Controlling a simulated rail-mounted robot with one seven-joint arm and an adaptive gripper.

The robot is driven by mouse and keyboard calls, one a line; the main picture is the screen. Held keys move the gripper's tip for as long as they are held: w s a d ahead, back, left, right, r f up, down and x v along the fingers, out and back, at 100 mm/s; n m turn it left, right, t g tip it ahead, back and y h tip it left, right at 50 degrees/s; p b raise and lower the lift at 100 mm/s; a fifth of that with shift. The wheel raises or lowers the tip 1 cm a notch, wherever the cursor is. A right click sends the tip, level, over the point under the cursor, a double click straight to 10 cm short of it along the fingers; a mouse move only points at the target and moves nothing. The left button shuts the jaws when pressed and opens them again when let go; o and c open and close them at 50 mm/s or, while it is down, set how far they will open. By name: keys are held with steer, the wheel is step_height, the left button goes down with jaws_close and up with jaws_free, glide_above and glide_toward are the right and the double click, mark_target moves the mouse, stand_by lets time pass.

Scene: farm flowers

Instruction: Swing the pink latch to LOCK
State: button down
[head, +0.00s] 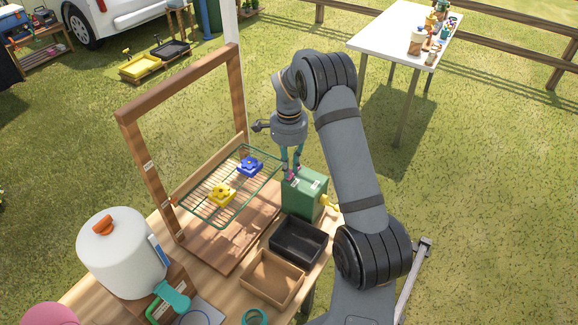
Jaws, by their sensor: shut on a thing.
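A green box (306,203) stands on the wooden table at its right side, with small pale labels on its top. The pink latch (289,174) shows as a small pink patch at the top back left of the box, mostly hidden by my fingers. My gripper (291,170) points down over that corner and is shut on the latch. Which label the latch points to is too small to tell. A yellow tap-like part (330,202) sticks out of the box's right side.
A black tray (298,257) and a brown tray (250,285) lie in front of the box. A wire rack (212,208) with a yellow piece (221,195) and a blue piece (250,166) is to the left, beside a wooden frame (150,165). A white canister (122,255) stands front left.

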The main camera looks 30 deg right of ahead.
steer(key=shift+s, duration=0.1)
stand_by(0.3)
steer(key=n+b, duration=0.1)
steer(key=n, duration=0.1)
steer(key=shift+s+d+f+n+b, duration=0.1)
steer(key=shift+s+d+n+b, duration=0.2)
steer(key=shift+s+d+b, duration=0.1)
steer(key=n, duration=0.1)
steer(key=d+n, duration=0.1)
steer(key=n, duration=0.1)
steer(key=s+n+b, duration=0.1)
steer(key=shift+s+d, duration=0.1)
steer(key=shift+d, duration=0.25)
steer(key=shift+s+d+n, duration=0.1)
steer(key=shift+d+n, duration=0.25)
steer(key=shift+n, duration=0.55)
steer(key=shift+s+d+n, duration=0.1)
steer(key=shift+d+n, duration=0.3)
steer(key=shift+n, duration=0.5)
steer(key=shift+s+d+n, duration=0.1)
steer(key=shift+d+n, duration=0.25)
steer(key=shift+n, duration=0.55)
steer(key=shift+w, duration=0.1)
steer(key=c, duration=1.9)
jaws_free()
steer(key=shift+d, duration=0.1)
steer(key=shift+c, duration=0.2)
